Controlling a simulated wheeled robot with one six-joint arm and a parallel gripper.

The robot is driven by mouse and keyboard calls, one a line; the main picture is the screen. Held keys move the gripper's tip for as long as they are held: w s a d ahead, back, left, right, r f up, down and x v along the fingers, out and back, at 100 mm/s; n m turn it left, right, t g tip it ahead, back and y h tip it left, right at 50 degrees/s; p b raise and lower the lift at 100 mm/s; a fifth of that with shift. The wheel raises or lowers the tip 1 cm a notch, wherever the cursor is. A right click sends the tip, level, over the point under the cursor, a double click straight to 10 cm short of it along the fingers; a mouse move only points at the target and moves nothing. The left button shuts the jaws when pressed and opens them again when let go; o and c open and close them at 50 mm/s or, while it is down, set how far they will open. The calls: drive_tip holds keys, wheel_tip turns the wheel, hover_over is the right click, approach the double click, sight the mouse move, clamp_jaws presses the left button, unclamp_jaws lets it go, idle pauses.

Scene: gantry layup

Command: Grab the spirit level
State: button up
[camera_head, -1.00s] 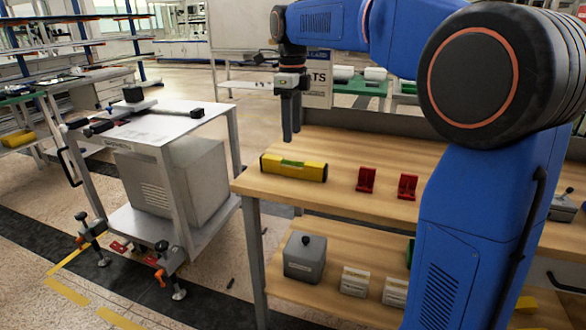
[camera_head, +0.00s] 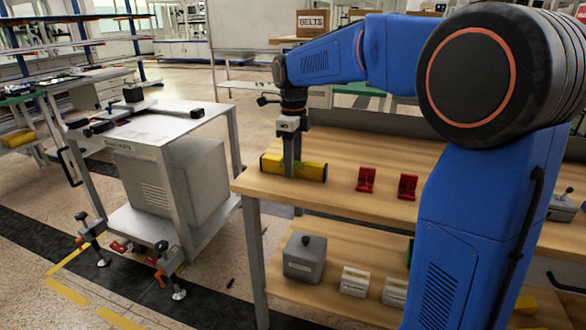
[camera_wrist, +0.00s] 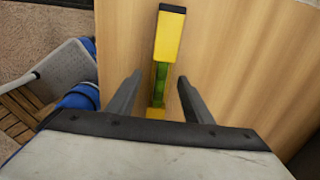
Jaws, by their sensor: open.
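The spirit level (camera_head: 312,171) is a yellow bar with black ends and a green middle. It lies flat near the left end of the wooden bench top. In the wrist view the spirit level (camera_wrist: 168,38) runs away from me between my two fingers. My gripper (camera_head: 290,172) points down over its middle in the head view and hides part of it. In the wrist view my gripper (camera_wrist: 158,85) is open, with a finger on each side of the green part and a gap to each. The near end of the level is hidden by my gripper body.
Two red brackets (camera_head: 366,180) (camera_head: 407,187) stand on the bench top (camera_head: 340,205) to the right of the level. A grey cart (camera_head: 150,128) with clamps stands to the left. A grey box (camera_head: 304,258) sits on the lower shelf.

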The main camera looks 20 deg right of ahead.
clamp_jaws()
